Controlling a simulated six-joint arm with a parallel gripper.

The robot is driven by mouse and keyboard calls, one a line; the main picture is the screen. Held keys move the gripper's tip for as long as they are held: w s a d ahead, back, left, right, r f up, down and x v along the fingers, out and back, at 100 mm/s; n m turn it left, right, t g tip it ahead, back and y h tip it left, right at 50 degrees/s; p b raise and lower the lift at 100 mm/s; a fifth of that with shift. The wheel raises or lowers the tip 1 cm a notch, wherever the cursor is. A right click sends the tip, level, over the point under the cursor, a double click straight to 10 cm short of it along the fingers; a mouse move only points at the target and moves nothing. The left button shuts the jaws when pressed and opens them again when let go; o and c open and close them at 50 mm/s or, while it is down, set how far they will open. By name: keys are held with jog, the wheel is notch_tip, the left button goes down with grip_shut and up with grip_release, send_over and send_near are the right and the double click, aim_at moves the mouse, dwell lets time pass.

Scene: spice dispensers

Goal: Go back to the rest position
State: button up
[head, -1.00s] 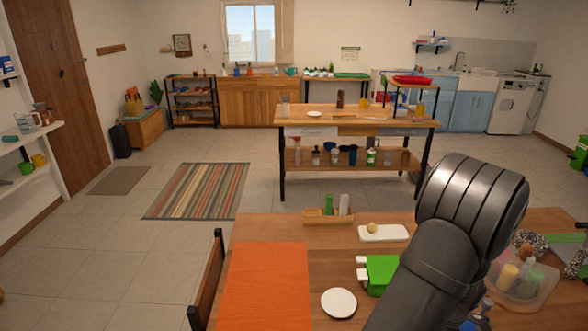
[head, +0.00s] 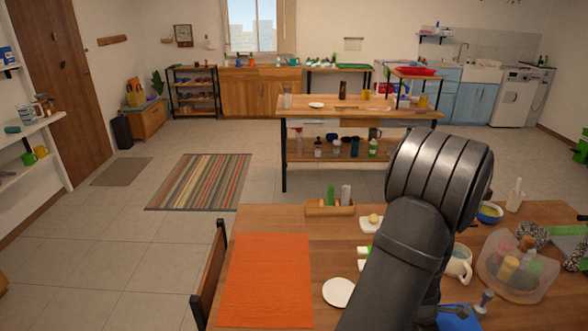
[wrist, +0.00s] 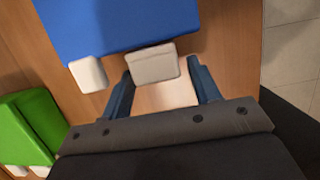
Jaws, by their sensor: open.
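My gripper (wrist: 162,88) is open in the wrist view, its two dark blue fingers spread apart. A white block (wrist: 154,64) on the edge of a blue box (wrist: 110,22) shows at the fingertips; I cannot tell whether they touch it. A second white block (wrist: 89,74) sits on the same box edge, left of the fingers. A green box (wrist: 32,125) with white tabs is at the left. In the head view my arm hides the gripper and most of the green box (head: 366,248). A blue thing (head: 460,318) shows right of the arm.
The wooden table (head: 330,232) holds an orange mat (head: 265,280), a white plate (head: 338,292), a small rack (head: 330,207), a mug (head: 459,262) and a clear bin of bottles (head: 520,285). A chair (head: 209,270) stands at the left edge.

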jog(key=shift+a+f+h, duration=0.15)
jog(key=shift+a+h, duration=0.05)
jog(key=shift+h, duration=0.2)
jog(key=shift+v, duration=2.4)
jog(key=s+a+r+m+t, duration=0.1)
jog(key=s+a+r+m, duration=0.2)
jog(key=a+r+m, duration=0.3)
jog(key=s+a+r+m+t, duration=0.1)
jog(key=s+a+r+m, duration=0.3)
jog(key=r, duration=0.4)
jog(key=s+a+r+m+t+y, duration=0.1)
jog(key=s+a+m, duration=0.3)
jog(key=a+m, duration=0.2)
jog(key=s+a+r+m+t+y, duration=0.1)
jog(key=s+a+r+m+t, duration=0.1)
jog(key=s+a+m, duration=0.2)
jog(key=a+m, duration=0.2)
jog(key=a, duration=0.2)
jog(key=shift+r+m, duration=0.25)
jog(key=shift+m, duration=0.15)
